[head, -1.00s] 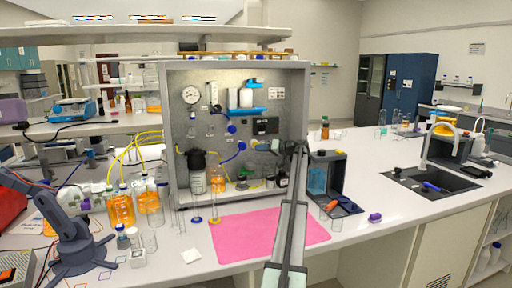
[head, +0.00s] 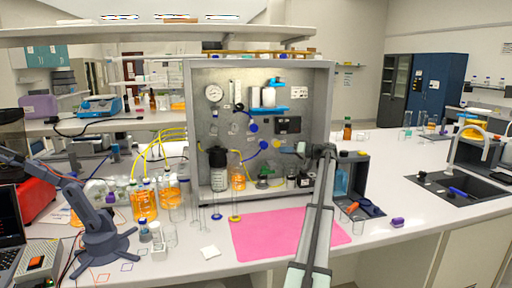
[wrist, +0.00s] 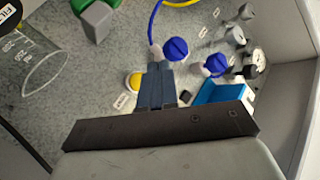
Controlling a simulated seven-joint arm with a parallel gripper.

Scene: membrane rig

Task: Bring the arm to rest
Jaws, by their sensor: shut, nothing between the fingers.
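My arm reaches up from the bottom of the head view to the open-fronted metal rig (head: 327,100). My gripper (head: 299,148) is in front of the lower right of its back panel, small and partly hidden by my wrist. In the wrist view my gripper (wrist: 159,68) has its grey-blue fingers together, with nothing seen between them. A blue knob (wrist: 175,49) shows just beyond the fingertips, and I cannot tell whether they touch. A second blue knob (wrist: 215,65) is to the right, and a yellow round part (wrist: 134,82) is close beside the fingers on the left.
A pink mat (head: 250,238) lies clear before the rig. A dark open box (head: 366,172) stands right of my arm. Glass cylinders (head: 215,195) and orange bottles (head: 145,205) stand left. A small desktop arm (head: 100,225) is at far left.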

